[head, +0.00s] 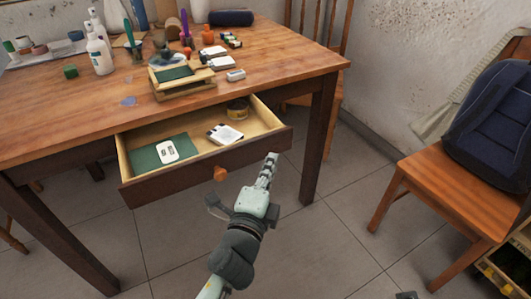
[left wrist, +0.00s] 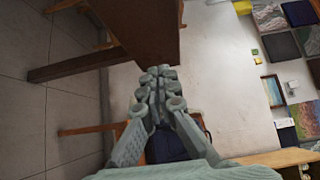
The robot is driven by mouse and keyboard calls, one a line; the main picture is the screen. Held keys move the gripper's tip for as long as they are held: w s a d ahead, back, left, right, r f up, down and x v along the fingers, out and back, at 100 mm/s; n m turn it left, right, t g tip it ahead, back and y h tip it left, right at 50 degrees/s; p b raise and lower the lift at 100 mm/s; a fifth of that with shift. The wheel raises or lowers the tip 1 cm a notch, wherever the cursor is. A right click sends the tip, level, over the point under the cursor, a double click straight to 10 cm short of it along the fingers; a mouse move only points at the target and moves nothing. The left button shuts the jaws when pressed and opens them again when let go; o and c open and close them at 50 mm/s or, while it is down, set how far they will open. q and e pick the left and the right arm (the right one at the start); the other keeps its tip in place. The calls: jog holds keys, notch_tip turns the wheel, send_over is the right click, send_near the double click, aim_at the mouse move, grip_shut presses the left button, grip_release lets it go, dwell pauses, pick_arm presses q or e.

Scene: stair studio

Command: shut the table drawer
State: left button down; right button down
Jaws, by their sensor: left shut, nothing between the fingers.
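The table drawer (head: 150,187) is pulled out of the wooden table (head: 120,85). A small round orange-brown knob (head: 221,174) is on its front. Inside lie a green sheet with a white item, a white pad and a small round tin. My left gripper (head: 271,158) is shut and empty, its fingertips at the right part of the drawer front in the head view; I cannot tell whether they touch it. In the left wrist view the shut fingers (left wrist: 157,75) point towards a dark brown wooden surface (left wrist: 145,25). My right gripper is not in view.
The tabletop holds bottles, pens, a small wooden tray (head: 182,92) and other art supplies. A wooden chair (head: 445,200) with a dark blue backpack (head: 493,120) stands at the right. A table leg (head: 319,140) stands right of the drawer. The tiled floor between is clear.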

aim_at(230, 111)
pick_arm(q)
jog(key=shift+w+a, duration=0.7)
jog(key=shift+w, duration=0.3)
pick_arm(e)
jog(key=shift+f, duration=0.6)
